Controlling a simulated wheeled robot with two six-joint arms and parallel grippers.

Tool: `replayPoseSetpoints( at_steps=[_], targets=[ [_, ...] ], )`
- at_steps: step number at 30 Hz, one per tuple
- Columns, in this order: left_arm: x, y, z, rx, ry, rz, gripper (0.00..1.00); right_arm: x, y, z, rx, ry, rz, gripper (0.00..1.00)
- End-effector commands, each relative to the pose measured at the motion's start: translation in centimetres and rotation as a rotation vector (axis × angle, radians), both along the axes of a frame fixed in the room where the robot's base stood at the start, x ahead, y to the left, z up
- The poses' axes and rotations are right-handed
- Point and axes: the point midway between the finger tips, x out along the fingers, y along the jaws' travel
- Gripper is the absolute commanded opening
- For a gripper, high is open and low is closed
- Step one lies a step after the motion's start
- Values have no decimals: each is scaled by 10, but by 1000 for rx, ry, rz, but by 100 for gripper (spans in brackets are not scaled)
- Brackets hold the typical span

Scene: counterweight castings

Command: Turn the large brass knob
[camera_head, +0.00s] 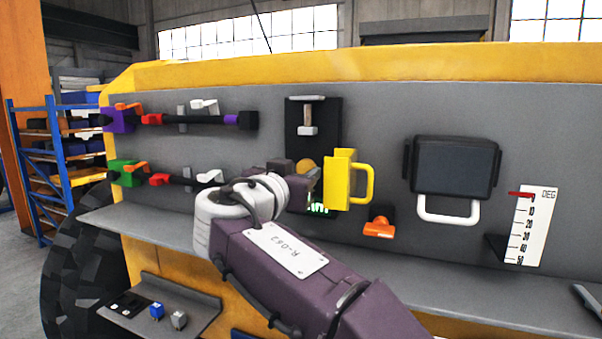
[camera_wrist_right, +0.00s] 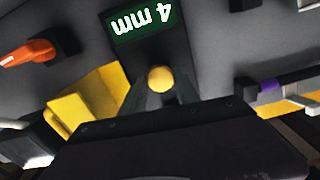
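The large brass knob (camera_head: 306,165) is a round yellow ball on the dark panel in the head view, partly hidden by my right gripper (camera_head: 300,175). In the right wrist view the knob (camera_wrist_right: 160,79) sits between the two grey fingers of my right gripper (camera_wrist_right: 161,90). The fingers lie close against both sides of it and look shut on it. A green-lit display (camera_wrist_right: 142,22) reads "4 mm", upside down in the wrist view. In the head view my arm covers part of this display (camera_head: 318,209). My left gripper is not in view.
A yellow block with a handle (camera_head: 341,180) stands close right of the knob. An orange knob (camera_head: 379,228) is below it. Further right are a dark box with a white handle (camera_head: 453,167) and a degree scale (camera_head: 532,225). Bars with coloured clamps (camera_head: 190,119) are at left.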

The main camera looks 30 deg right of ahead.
Motion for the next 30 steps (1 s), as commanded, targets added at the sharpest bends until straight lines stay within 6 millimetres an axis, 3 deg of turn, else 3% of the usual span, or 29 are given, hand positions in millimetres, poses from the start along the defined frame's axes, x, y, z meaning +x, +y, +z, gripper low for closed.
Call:
replayPoseSetpoints(
  at_steps=[14,30],
  targets=[
    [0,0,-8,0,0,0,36,0,-1,-3,-58,71,-3,0],
    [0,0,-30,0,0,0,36,-1,-2,-2,-369,435,-6,0]
  ],
)
